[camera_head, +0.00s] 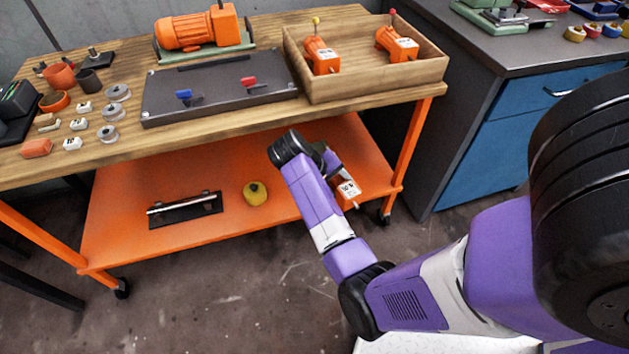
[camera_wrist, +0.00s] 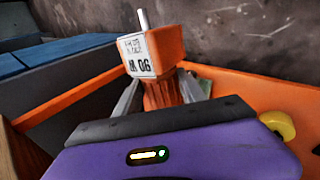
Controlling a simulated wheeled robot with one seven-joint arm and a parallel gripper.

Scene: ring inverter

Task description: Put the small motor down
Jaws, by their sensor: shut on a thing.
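My gripper (camera_head: 336,168) is shut on an orange small motor (camera_head: 348,190) with a white label and a thin pale shaft. In the head view my wrist partly hides the motor and the fingers. The held motor appears in front of the right end of the orange lower shelf (camera_head: 130,225); its height over it is unclear. In the wrist view the motor (camera_wrist: 150,55) sits between the grey fingers (camera_wrist: 165,92), label facing the camera and shaft upward in the picture. Two similar small motors, (camera_head: 322,60) and (camera_head: 397,45), stand in the wooden tray (camera_head: 370,86) on the bench top.
The wooden bench top (camera_head: 190,133) carries a dark plate (camera_head: 215,95), a large orange motor (camera_head: 195,32) and several small parts at left. The lower shelf holds a metal bar on a black base (camera_head: 185,210) and a yellow round part (camera_head: 255,193). A blue cabinet (camera_head: 490,155) stands right.

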